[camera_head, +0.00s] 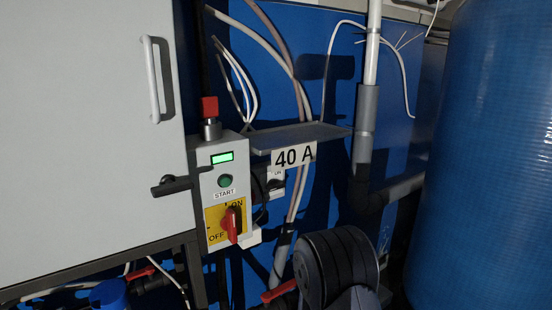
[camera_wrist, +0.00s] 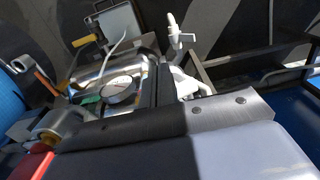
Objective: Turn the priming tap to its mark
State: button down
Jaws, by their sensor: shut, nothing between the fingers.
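A red lever handle (camera_head: 279,291) shows low in the head view, just left of my dark arm, which hides part of what is behind it. Another red lever (camera_head: 140,273) sits on piping below the cabinet. I cannot tell which is the priming tap, and no mark can be made out. In the wrist view a red part (camera_wrist: 34,165) lies at the lower left beside a round pale fitting (camera_wrist: 55,125). My gripper (camera_wrist: 187,118) fills the lower part of the wrist view, shut and empty. No contact between it and the red part is clear.
A grey cabinet (camera_head: 85,120) and a switch box (camera_head: 222,190) with a red rotary switch stand at left. A shelf (camera_head: 300,136) carries a 40 A label. A large blue tank (camera_head: 490,160) blocks the right.

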jog(key=shift+w+a, duration=0.25)
jog(key=shift+w, duration=0.05)
dwell(0.4)
jog(key=shift+s+a+b, duration=0.3)
jog(key=shift+a+b, duration=0.15)
jog(key=shift+b, duration=1)
jog(key=shift+s, duration=0.1)
dwell(0.4)
notch_tip(320, 180, up, 6)
jog(key=p, duration=0.3)
jog(key=shift+s+d+p, duration=0.15)
jog(key=shift+s+p, duration=0.15)
